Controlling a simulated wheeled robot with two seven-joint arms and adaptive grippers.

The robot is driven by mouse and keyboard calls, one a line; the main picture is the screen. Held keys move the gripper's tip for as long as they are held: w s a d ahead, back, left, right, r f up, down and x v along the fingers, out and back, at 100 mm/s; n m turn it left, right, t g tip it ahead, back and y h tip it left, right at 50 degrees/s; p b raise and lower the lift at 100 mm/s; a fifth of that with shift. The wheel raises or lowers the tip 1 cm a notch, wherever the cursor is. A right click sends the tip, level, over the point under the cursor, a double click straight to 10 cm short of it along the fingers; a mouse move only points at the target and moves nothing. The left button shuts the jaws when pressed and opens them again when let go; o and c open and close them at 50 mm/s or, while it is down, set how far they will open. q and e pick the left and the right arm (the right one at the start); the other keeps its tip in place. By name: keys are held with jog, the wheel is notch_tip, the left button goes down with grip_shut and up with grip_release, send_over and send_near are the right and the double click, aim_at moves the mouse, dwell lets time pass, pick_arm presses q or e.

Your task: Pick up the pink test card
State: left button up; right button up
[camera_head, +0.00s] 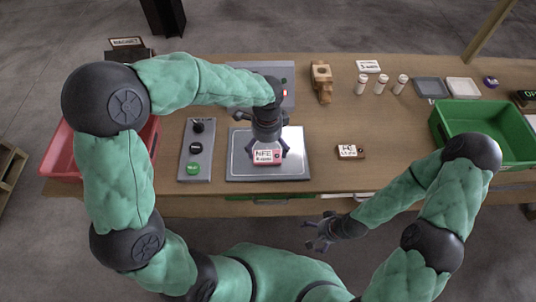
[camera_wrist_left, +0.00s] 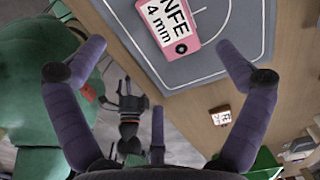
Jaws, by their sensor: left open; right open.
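The pink test card (camera_head: 267,156), with a white label reading "NFE 4 mm", lies on a grey plate (camera_head: 240,173) on the table. It also shows at the top of the left wrist view (camera_wrist_left: 172,28), with a dark hole near one end. My left gripper (camera_head: 268,148) is open above the card, its fingers spread to either side of it. In the left wrist view the open fingers (camera_wrist_left: 160,48) have nothing between them, and the card appears beyond them. My right gripper (camera_head: 320,237) is open and empty, in front of the table's near edge.
A button panel (camera_head: 195,150) stands left of the plate. A small labelled block (camera_head: 350,152) lies to its right. A red bin (camera_head: 62,152) is at the left and a green bin (camera_head: 490,128) at the right. Several white cylinders (camera_head: 381,85) stand behind, beside a wooden piece (camera_head: 322,82).

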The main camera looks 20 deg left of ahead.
aim_at(267, 159)
pick_arm(q)
notch_tip(267, 159, down, 3)
jog(key=shift+w+r, duration=0.1)
jog(key=shift+r, duration=0.05)
jog(key=shift+w+a+f+b, duration=0.15)
jog(key=shift+f+b, duration=1.15)
jog(key=shift+f, duration=1.3)
jog(key=c, duration=1.2)
